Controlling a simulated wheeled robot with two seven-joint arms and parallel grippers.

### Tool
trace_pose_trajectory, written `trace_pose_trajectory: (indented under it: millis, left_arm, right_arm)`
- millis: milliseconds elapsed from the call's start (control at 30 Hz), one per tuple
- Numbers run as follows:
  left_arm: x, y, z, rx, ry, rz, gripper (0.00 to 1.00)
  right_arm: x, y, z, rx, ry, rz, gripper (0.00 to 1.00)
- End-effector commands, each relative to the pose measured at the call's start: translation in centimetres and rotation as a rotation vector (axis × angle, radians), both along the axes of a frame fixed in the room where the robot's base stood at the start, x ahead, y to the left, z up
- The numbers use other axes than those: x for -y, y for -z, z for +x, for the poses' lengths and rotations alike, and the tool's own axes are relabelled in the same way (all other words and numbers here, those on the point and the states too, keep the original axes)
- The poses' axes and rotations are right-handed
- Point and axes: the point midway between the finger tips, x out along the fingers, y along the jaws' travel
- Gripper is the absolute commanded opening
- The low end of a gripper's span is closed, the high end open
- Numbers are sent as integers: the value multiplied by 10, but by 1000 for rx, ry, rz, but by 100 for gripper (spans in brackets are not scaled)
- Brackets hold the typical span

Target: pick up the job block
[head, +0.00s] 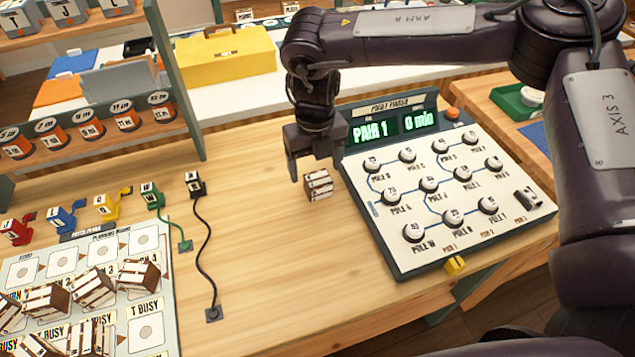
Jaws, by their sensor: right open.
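A small brown block with white labelled faces (318,185), which looks like the job block, sits alone on the wooden table left of the dial panel. My right gripper (315,168) is open, pointing down just above and behind this block, with a finger to either side in the picture. I cannot tell whether the fingers touch it. Nothing shows between the fingers above the block. My left gripper is not in view.
The dial panel (455,200) with a green "PAIR 1" display stands close to the right. At left, a board (150,330) carries several similar blocks, with corded plugs (195,184) beside it. A yellow box (225,58) stands behind. The table's front middle is clear.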

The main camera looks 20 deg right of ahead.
Motion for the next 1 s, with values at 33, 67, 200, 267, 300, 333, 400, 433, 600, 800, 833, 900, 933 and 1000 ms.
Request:
trace_pose_trajectory:
  millis: [33, 67, 200, 267, 300, 333, 400, 433, 600, 800, 833, 900, 933, 1000]
  left_arm:
    - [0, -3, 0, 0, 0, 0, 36]
    - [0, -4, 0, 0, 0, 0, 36]
    - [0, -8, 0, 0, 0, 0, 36]
    - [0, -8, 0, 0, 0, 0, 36]
    - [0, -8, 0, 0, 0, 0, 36]
    - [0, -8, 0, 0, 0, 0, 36]
    - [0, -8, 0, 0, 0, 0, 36]
    - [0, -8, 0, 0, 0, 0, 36]
    - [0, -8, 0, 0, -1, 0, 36]
    - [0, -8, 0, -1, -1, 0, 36]
    - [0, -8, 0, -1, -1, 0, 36]
    - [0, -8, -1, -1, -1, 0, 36]
    - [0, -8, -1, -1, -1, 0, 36]
    - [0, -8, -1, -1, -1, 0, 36]
  right_arm:
    - [2, 5, 0, -2, 1, -1, 75]
    - [3, 10, 0, -2, 1, -2, 75]
    - [6, 32, 1, -2, -1, -2, 75]
    - [6, 39, 1, -1, -1, 0, 75]
    - [6, 43, 1, -1, 0, 0, 75]
    - [6, 45, 1, -1, 0, -1, 75]
    - [6, 47, 1, 1, 0, 0, 75]
    - [6, 47, 2, 2, 0, 0, 75]
    - [6, 47, 2, 2, 0, 0, 73]
    - [6, 47, 2, 2, 0, 0, 47]
    - [6, 47, 1, 2, 0, 0, 43]
    - [6, 47, 1, 2, 0, 0, 34]
    - [6, 47, 1, 2, 0, 0, 30]
    - [6, 47, 2, 2, 0, 0, 25]
